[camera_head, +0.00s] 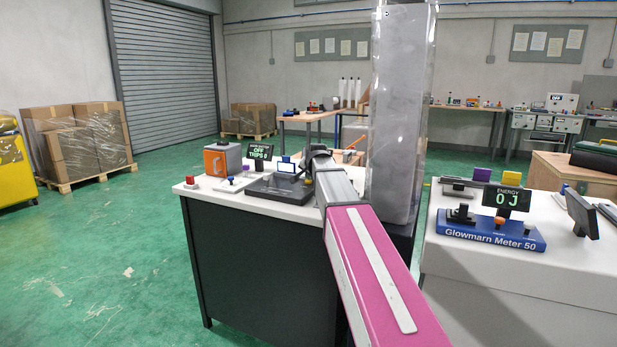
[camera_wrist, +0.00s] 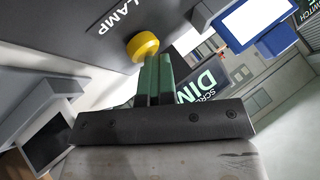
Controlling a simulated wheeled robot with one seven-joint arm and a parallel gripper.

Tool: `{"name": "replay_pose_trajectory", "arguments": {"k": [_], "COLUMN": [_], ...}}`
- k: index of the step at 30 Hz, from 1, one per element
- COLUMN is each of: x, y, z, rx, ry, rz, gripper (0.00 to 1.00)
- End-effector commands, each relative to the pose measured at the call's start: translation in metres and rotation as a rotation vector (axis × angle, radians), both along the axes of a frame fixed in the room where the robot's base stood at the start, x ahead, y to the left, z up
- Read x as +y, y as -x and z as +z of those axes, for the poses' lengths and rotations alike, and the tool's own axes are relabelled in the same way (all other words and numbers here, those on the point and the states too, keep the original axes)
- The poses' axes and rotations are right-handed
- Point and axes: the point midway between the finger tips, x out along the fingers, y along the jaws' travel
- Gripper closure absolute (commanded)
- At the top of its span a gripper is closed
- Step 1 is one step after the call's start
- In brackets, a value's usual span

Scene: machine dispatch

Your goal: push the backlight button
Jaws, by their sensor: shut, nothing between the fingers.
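In the wrist view a round yellow button (camera_wrist: 142,44) sits on a dark panel beside the printed word "LAMP". My gripper (camera_wrist: 158,57) is shut, its two green fingers together and nothing between them. The fingertips are right at the button's edge; I cannot tell whether they touch it. A dark display (camera_wrist: 215,85), partly hidden by the fingers, shows "SCREEN" and "DIM" in part. In the head view a dark device (camera_head: 280,189) lies on the white-topped table (camera_head: 255,205), with my arm reaching over it. The fingertips and yellow button are not clear there.
Close by in the wrist view is a blue-framed lit screen (camera_wrist: 258,20). On the table stand an orange box (camera_head: 217,162), a sign reading "OFF TRIPS 0" (camera_head: 261,151) and a red button (camera_head: 190,181). A tall clear-wrapped column (camera_head: 400,110) rises beside my arm. A blue meter (camera_head: 490,232) is at right.

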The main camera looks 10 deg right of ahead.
Motion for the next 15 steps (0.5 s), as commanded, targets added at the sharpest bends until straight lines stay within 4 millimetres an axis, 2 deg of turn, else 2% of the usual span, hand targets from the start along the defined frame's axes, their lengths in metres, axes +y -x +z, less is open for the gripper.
{"name": "replay_pose_trajectory", "arguments": {"k": [1, 6, 15], "x": [0.001, 0.001, 0.001], "y": [0.003, 0.003, 0.002], "z": [-0.009, -0.008, 0.014], "rx": [0.026, 0.025, 0.025], "ry": [0.000, 0.000, -0.001], "rz": [0.002, 0.003, 0.003], "gripper": [1.00, 1.00, 1.00]}}
